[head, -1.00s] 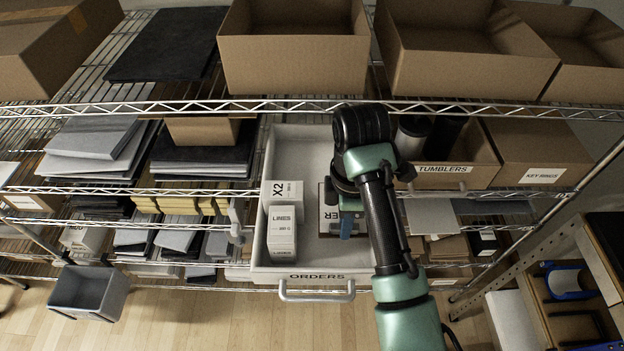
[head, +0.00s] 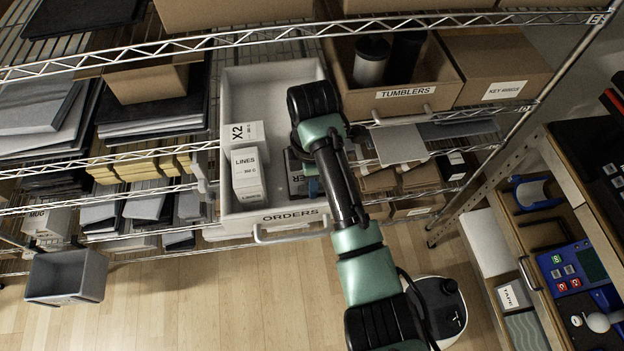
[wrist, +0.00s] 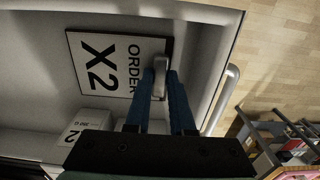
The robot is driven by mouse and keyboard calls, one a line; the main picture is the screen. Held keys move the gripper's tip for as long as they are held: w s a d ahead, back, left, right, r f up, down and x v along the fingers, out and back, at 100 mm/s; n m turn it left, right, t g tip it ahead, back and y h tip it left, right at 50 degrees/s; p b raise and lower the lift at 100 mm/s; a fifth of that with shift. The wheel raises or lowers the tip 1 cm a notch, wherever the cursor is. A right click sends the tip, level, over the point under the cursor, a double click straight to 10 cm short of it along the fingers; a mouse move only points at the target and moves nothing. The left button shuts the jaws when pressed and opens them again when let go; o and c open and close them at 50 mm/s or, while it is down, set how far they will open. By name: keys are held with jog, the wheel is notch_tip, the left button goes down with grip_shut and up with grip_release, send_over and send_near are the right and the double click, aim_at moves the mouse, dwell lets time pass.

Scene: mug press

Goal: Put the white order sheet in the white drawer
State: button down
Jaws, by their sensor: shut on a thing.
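The white drawer (head: 265,90), labelled ORDERS, is pulled out from the rack. The white order sheet (wrist: 103,62), printed ORDER X2 with a dark edge, is inside the drawer's outline in the wrist view. In the head view only part of the sheet (head: 294,172) shows beside my arm. My gripper (wrist: 160,88) has its blue fingers shut on a light grey tab at the sheet's edge. In the head view my gripper (head: 312,187) is low within the drawer, mostly hidden by my arm. I cannot tell whether the sheet touches the drawer floor.
White boxes marked X2 (head: 243,133) and LINES (head: 247,175) stand in the drawer, left of the sheet. The drawer handle (head: 292,233) is at its front. A TUMBLERS box (head: 405,94) is to the right, and a grey bin (head: 66,276) at lower left.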

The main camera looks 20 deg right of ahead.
jog(key=c, duration=0.8)
grip_release()
jog(key=shift+f, duration=0.1)
jog(key=shift+o, duration=0.2)
jog(key=shift+r, duration=0.55)
notch_tip(320, 180, up, 11)
jog(key=p, duration=0.5)
jog(key=shift+r, duration=0.15)
